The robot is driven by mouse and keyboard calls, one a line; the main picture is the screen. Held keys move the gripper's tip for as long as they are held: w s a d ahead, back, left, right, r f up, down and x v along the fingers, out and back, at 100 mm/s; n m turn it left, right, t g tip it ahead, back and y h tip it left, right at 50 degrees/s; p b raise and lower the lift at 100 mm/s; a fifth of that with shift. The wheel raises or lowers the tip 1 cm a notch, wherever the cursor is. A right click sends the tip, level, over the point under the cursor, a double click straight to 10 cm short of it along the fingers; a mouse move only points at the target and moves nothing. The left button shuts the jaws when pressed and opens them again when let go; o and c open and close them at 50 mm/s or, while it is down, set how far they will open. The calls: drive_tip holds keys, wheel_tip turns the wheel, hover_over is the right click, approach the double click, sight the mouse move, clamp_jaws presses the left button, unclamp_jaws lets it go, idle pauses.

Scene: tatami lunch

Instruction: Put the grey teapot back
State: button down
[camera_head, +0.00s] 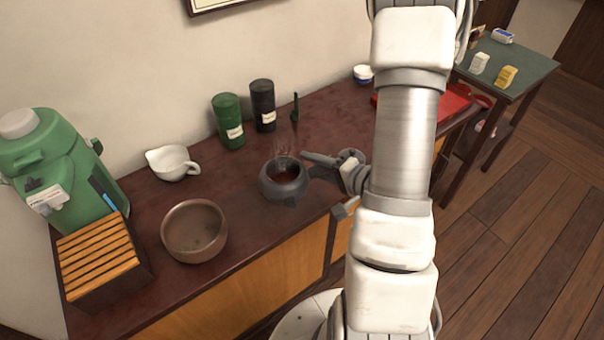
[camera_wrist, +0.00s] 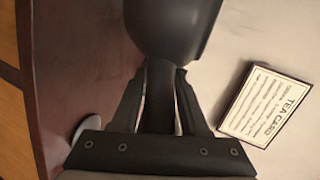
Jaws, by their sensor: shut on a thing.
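The grey teapot (camera_head: 284,184) is dark, round and without a lid in the head view, with brown-red liquid inside and faint steam above. It appears over the middle of the counter near its front edge; I cannot tell whether it touches the wood. Its side handle points right to my gripper (camera_head: 340,164). In the wrist view my gripper (camera_wrist: 158,95) is shut on that handle, and the dark teapot body (camera_wrist: 172,28) rises beyond the fingers. The teapot's underside is mostly hidden in the head view.
On the dark counter (camera_head: 130,190) stand a brown bowl (camera_head: 194,232), slatted wooden box (camera_head: 98,262), green dispenser (camera_head: 62,170), white spouted cup (camera_head: 172,163), green canister (camera_head: 228,121) and black canister (camera_head: 263,105). A red tray (camera_head: 455,103) lies right, partly behind my arm. A tea card (camera_wrist: 268,105) shows in the wrist view.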

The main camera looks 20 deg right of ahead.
drive_tip(key=w+f+b, duration=0.1)
drive_tip(key=w, duration=0.2)
drive_tip(key=w+d+f+b, duration=0.1)
drive_tip(key=w+f, duration=0.1)
drive_tip(key=w, duration=0.1)
drive_tip(key=w+f+b, duration=0.1)
drive_tip(key=w+f, duration=0.1)
drive_tip(key=w, duration=0.1)
drive_tip(key=shift+d+f, duration=0.15)
drive_tip(key=shift+f, duration=0.1)
drive_tip(key=shift+f+b, duration=0.55)
drive_tip(key=shift+f, duration=1.4)
drive_tip(key=c, duration=0.7)
unclamp_jaws()
